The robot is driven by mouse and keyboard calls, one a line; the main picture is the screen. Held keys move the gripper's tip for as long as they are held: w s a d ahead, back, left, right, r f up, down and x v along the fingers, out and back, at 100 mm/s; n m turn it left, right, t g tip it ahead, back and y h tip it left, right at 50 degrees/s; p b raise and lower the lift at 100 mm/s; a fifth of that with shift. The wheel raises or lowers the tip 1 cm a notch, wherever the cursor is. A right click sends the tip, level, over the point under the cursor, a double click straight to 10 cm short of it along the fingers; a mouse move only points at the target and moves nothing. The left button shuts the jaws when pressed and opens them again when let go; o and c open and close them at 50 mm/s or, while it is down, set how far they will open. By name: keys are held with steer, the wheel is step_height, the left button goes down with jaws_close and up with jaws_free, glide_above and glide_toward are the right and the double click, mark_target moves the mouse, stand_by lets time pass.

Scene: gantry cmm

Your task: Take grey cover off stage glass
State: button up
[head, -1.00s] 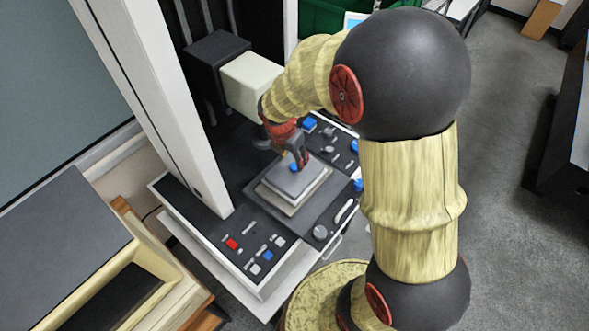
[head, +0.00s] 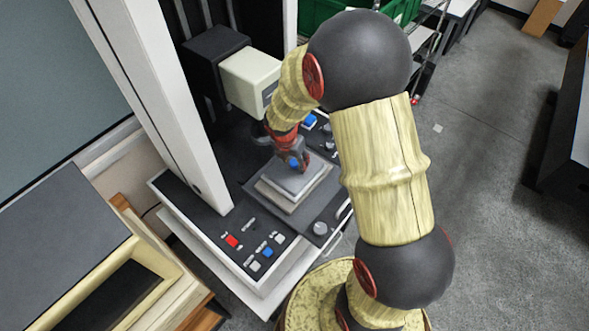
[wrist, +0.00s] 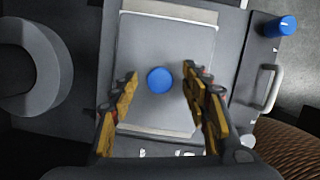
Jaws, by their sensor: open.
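The grey cover (head: 297,183) is a flat square plate with a blue round knob (wrist: 160,79) on its top. It lies on the stage (head: 283,203), on a paler plate whose edge shows around it; the glass itself is hidden. My gripper (head: 295,166) is over the cover at the knob. In the wrist view my gripper (wrist: 160,85) is open, with one finger on each side of the knob and a gap on both sides. Whether the fingertips are level with the knob, I cannot tell.
The white measuring head (head: 250,80) hangs close behind my gripper. A white column (head: 165,110) stands at the left. Buttons, including a red one (head: 232,241), line the front panel. A blue knob (wrist: 281,26) and a handle (wrist: 268,88) are at the right in the wrist view.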

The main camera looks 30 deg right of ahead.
steer(key=shift+r, duration=0.1)
steer(key=shift+c, duration=0.4)
steer(key=c, duration=1.1)
jaws_close()
